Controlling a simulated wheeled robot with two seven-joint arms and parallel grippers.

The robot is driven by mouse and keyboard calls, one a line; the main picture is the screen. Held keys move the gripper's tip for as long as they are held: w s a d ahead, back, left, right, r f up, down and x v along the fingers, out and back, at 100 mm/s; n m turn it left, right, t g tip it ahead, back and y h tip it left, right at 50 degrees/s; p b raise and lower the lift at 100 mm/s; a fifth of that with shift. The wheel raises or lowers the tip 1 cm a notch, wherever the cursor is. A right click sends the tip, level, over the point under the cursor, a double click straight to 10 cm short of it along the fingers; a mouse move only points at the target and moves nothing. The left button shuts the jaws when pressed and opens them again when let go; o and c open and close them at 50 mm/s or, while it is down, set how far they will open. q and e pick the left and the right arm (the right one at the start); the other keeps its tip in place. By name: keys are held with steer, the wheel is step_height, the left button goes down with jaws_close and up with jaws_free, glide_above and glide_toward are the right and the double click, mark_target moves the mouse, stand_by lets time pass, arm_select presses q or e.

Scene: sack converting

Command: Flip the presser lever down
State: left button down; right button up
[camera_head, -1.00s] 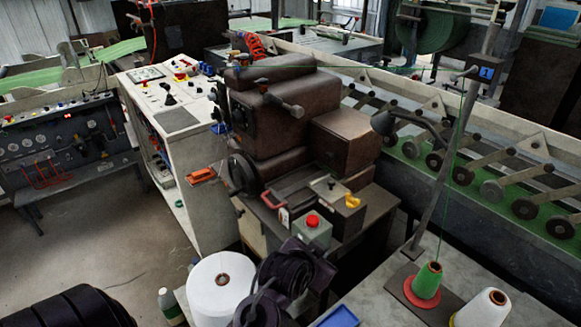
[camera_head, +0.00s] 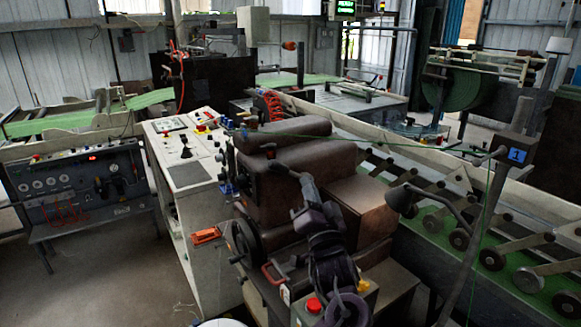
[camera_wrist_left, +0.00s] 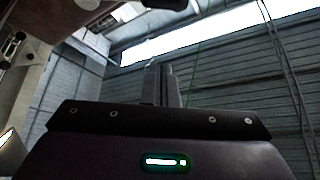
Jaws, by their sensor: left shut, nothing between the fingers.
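The brown sewing machine head (camera_head: 283,190) stands mid-picture in the head view. The presser lever (camera_head: 273,149) is a short grey piece on its near face; its lower end is hard to separate from my gripper. My left gripper (camera_head: 304,180) reaches up from the bottom, its fingers in front of the machine head by the lever's lower end. I cannot tell whether they touch. In the left wrist view its two fingers (camera_wrist_left: 163,70) stand together, shut, with nothing between them. The lever is not clear there. My right gripper is not in view.
A red button (camera_head: 314,305) and a handwheel (camera_head: 245,240) are on the machine's near side. A lamp (camera_head: 400,200) and a post (camera_head: 490,220) stand to the right, before the conveyor. A white control console (camera_head: 188,175) stands left.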

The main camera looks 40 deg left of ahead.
arm_select(q)
step_height(320, 180, up, 5)
steer(key=p, duration=0.5)
glide_above(290, 172)
steer(key=d, duration=0.3)
steer(key=f, duration=0.1)
steer(key=s+a+f, duration=0.1)
steer(key=s+f+p, duration=0.1)
steer(key=f, duration=0.1)
steer(key=shift+s+a+f, duration=0.1)
steer(key=shift+a, duration=0.05)
step_height(290, 172, down, 8)
steer(key=s+n+g+y+b, duration=0.2)
steer(key=n+g+y+b, duration=0.2)
steer(key=n+g+b, duration=0.5)
steer(key=shift+s+a+f+n+y+b, duration=0.35)
steer(key=shift+n+b, duration=2.65)
steer(key=shift+b, duration=2.6)
